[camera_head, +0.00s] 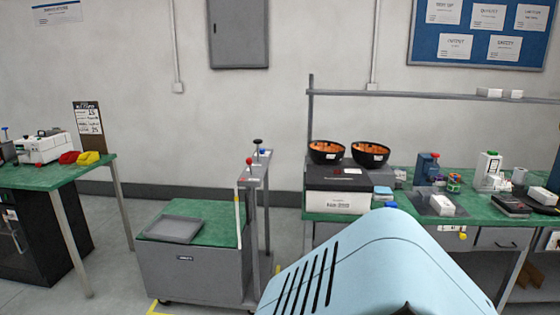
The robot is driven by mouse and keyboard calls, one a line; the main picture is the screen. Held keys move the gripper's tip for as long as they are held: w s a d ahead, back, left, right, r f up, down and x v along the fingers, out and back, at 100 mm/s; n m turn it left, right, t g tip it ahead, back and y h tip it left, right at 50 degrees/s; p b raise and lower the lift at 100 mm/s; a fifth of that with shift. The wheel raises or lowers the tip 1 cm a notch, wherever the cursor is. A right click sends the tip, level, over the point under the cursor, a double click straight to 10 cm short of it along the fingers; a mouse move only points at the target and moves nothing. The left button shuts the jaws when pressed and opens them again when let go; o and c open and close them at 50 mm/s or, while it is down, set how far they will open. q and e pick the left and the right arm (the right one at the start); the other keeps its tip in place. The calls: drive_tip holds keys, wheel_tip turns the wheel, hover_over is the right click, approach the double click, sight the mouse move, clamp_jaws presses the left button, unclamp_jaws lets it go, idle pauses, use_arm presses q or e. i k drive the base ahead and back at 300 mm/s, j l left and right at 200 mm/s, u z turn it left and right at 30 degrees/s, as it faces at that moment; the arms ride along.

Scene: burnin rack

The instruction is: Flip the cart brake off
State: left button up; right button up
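The cart (195,272) is a grey box with a green top, standing on small casters at the left centre. A shallow grey tray (174,229) lies on its top. At its right end stands a grey upright frame (256,178) with a narrow top plate. On this plate are a red knob (249,161), a black knob (257,142) and a small blue part (264,152). I cannot tell which of these, if any, is the brake. A yellow and white strip (237,222) runs down the frame. Neither gripper shows in this view.
A green workbench (480,215) with two black bowls (327,152) (370,154) of orange items stands right. Another green table (60,177) with a white machine (43,148) stands left. Yellow floor tape (160,308) runs by the cart. Floor between left table and cart is clear.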

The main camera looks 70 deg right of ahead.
sight(250, 161)
drive_tip(key=k+z, duration=0.1)
drive_tip(key=z, duration=2.05)
drive_tip(key=i+j, duration=0.2)
drive_tip(key=i, duration=0.35)
drive_tip(key=i+j, duration=0.25)
drive_tip(key=i, duration=0.25)
drive_tip(key=i+j, duration=0.2)
drive_tip(key=i, duration=0.35)
drive_tip(key=i+j, duration=0.25)
drive_tip(key=i, duration=0.25)
